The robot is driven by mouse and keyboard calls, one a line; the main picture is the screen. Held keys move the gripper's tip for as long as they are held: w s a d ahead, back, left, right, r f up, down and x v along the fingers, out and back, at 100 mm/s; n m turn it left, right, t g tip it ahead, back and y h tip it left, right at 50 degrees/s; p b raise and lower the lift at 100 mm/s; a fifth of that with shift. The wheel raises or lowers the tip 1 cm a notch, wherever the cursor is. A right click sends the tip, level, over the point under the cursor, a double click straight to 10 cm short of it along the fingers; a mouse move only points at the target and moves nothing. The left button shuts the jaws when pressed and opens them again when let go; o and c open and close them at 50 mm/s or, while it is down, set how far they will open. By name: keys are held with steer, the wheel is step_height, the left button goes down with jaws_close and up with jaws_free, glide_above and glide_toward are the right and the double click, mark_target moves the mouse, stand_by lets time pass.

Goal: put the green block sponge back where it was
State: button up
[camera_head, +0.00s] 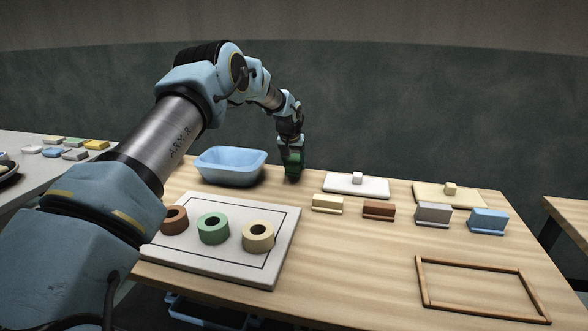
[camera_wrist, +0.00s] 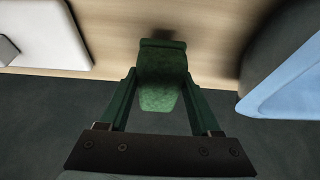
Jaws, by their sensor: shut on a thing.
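The green block sponge (camera_wrist: 160,72) is dark green and sits between the two fingers of my gripper (camera_wrist: 158,85) in the wrist view. My gripper is shut on it. In the head view my gripper (camera_head: 293,170) points down at the back of the wooden table, just right of the blue basin (camera_head: 231,167). The sponge shows there only as a small dark green patch, partly hidden by the fingers. I cannot tell whether it touches the table top.
White board (camera_head: 340,188) and cream board (camera_head: 430,197), each with a small block, lie right of my gripper. Several coloured blocks stand before them, including a blue one (camera_head: 488,220). A mat (camera_head: 225,268) with three rings lies front left; a wooden frame (camera_head: 470,303) front right. The middle is clear.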

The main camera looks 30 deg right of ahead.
steer(key=shift+f+p, duration=0.3)
steer(key=shift+f, duration=1.1)
steer(key=shift+f, duration=0.15)
steer(key=o, duration=1.2)
steer(key=shift+r, duration=0.25)
steer(key=b+v, duration=0.3)
steer(key=v, duration=0.9)
